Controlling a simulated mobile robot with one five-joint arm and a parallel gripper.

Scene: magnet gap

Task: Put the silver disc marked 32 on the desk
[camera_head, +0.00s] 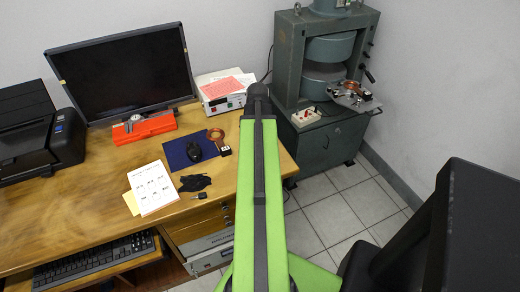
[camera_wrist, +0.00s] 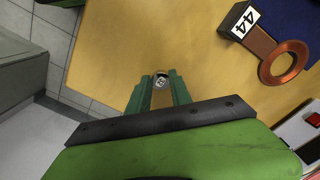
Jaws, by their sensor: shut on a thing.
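My gripper (camera_wrist: 161,84) shows in the wrist view with its two green fingers close together. In the head view the desk (camera_head: 95,195) fills the left half. There my own arm hides the gripper and the disc.
A copper ring (camera_wrist: 285,62) with a handle tagged 44 lies near the blue mat (camera_head: 181,148). A white-and-red box (camera_head: 220,88) stands behind. A green magnet frame (camera_head: 288,60) stands right of the desk, with a gap of tiled floor (camera_head: 330,205) in front.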

